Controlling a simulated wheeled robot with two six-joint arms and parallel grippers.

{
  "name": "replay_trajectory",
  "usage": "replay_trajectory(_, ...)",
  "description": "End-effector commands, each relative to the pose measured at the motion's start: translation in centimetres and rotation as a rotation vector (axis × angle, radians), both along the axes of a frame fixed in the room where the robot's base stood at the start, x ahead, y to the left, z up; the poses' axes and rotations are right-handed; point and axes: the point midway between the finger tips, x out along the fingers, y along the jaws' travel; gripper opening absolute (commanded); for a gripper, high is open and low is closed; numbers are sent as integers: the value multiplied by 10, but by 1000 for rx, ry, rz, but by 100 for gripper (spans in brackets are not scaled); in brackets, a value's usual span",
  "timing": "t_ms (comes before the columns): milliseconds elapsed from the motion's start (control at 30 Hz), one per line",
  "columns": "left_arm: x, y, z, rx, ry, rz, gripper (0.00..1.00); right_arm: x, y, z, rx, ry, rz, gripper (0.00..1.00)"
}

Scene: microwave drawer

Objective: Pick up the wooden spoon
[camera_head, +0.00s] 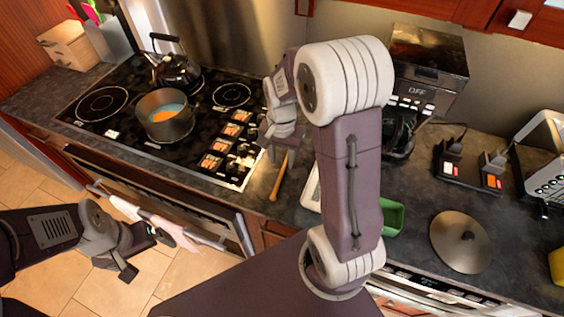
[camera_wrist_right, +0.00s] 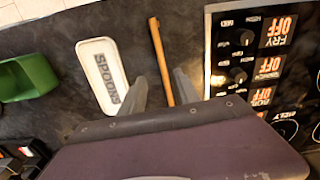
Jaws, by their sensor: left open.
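The wooden spoon (camera_head: 279,178) lies on the dark counter between the stove and the spoon rest. Its handle also shows in the right wrist view (camera_wrist_right: 158,55), and its other end is hidden behind my right gripper. My right gripper (camera_wrist_right: 161,76) is open, with its two fingers apart on either side of the handle and gaps between. It points down over the spoon in the head view, where the arm partly covers it. My left gripper (camera_head: 128,258) is open and empty at the lower left, in front of the oven, far from the spoon.
A white spoon rest (camera_wrist_right: 99,72) marked SPOONS lies beside the spoon. The stove (camera_wrist_right: 262,60) with knobs is on the spoon's other side. A pot (camera_head: 166,116) and kettle (camera_head: 175,68) stand on the stove. A green container (camera_head: 391,217) and a lid (camera_head: 461,243) are further right.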

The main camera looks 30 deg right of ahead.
Motion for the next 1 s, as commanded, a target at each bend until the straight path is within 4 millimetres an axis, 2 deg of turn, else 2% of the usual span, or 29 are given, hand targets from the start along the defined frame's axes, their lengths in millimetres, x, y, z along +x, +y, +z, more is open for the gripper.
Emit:
replay_trajectory(100, 0, 0, 0, 0, 0, 0, 99, -1, 0, -20, 0, 4, 1, 38)
replay_trajectory(333, 0, 0, 1, 0, 0, 0, 99, 1, 0, -32, 0, 3, 1, 38)
replay_trajectory(600, 0, 0, 5, 0, 0, 0, 99, 4, -3, -76, 1, 4, 1, 38)
replay_trajectory(867, 0, 0, 5, 0, 0, 0, 99, 5, -3, -80, 0, 0, 1, 38)
replay_trajectory(1000, 0, 0, 5, 0, 0, 0, 99, 5, -3, -79, 0, 0, 1, 0)
